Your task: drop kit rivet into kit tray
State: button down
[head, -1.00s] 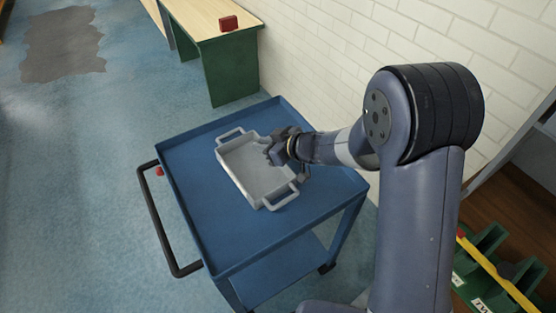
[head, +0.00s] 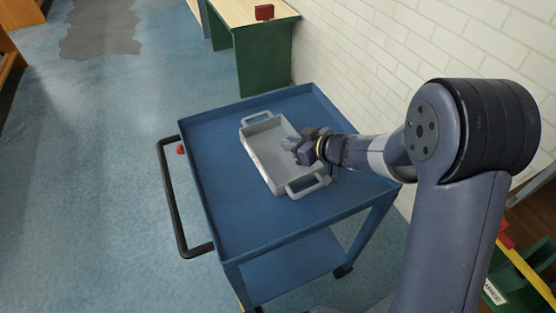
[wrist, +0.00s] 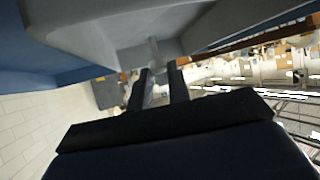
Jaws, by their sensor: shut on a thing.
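The kit tray (head: 257,160) is a light grey, open tray with a handle at each end. It lies on the top of a blue cart. My gripper (head: 292,146) is over the tray's right long side, with its fingertips towards the inside. In the wrist view, my gripper's two dark fingers (wrist: 160,85) are shut on a small grey pin, the kit rivet (wrist: 153,50). The tray's pale wall (wrist: 85,38) fills the upper part of that view. In the head view the rivet is too small to tell from the fingers. The visible tray floor looks empty.
The blue cart (head: 232,215) has a raised rim and a black push handle (head: 171,205) on its left. A green workbench (head: 265,58) with a red block (head: 264,12) stands behind. A white brick wall (head: 400,45) runs along the right. Floor is clear on the left.

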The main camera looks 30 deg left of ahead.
jog(key=c, duration=1.3)
grip_release()
jog(key=shift+o, duration=0.2)
jog(key=shift+d+r, duration=0.1)
jog(key=p+v, duration=0.2)
jog(key=v, duration=0.8)
jog(key=shift+s+d, duration=0.15)
jog(key=shift+d, duration=0.1)
jog(key=shift+r, duration=0.1)
